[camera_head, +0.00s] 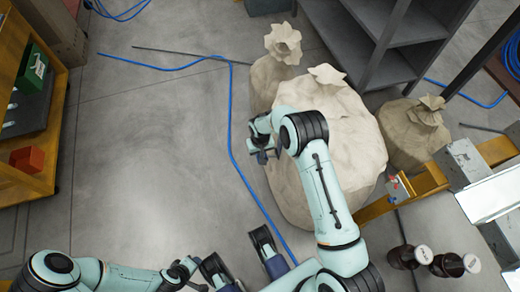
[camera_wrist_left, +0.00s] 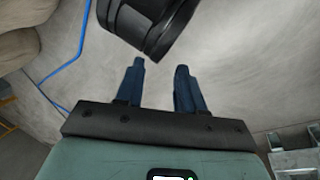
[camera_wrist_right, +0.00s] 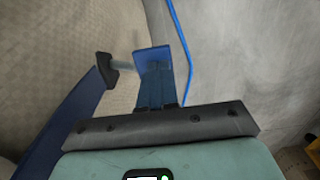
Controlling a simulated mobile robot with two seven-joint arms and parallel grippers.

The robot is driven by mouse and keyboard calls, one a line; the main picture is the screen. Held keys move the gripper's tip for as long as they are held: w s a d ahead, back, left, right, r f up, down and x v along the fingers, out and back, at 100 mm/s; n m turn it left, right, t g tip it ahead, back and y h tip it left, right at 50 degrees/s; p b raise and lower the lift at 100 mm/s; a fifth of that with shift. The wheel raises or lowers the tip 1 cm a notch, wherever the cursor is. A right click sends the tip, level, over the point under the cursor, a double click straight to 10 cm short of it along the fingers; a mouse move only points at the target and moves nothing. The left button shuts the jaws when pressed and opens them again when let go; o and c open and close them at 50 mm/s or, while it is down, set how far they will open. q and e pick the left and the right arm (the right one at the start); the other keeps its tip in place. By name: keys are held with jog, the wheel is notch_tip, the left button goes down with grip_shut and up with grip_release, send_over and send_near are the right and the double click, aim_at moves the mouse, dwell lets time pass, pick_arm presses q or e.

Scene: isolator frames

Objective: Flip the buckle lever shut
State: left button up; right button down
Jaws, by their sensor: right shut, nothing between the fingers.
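My right gripper (camera_head: 263,153) is above the large pale sack (camera_head: 345,135), at its left edge. In the right wrist view its dark blue fingers (camera_wrist_right: 155,80) are together and empty. Left of them a blue bar (camera_wrist_right: 72,122) rises to a black end piece (camera_wrist_right: 106,69), with a short grey rod reaching towards the fingertips. I cannot tell if this is the buckle lever or whether it touches the fingers. My left gripper (camera_wrist_left: 160,80) is open and empty in the left wrist view, with a black rounded part beyond it. No buckle is clearly recognisable in the head view.
A small red-tipped fitting (camera_head: 398,185) sits on a yellow beam (camera_head: 425,182) at the right. Smaller sacks stand behind and right of the large one. Dark shelving (camera_head: 385,35) is at the back. A blue cable (camera_head: 240,165) crosses the floor. Open floor lies left of centre.

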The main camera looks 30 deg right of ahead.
pick_arm(q)
jog(key=shift+w+f, duration=0.1)
pick_arm(e)
jog(key=shift+f, duration=0.2)
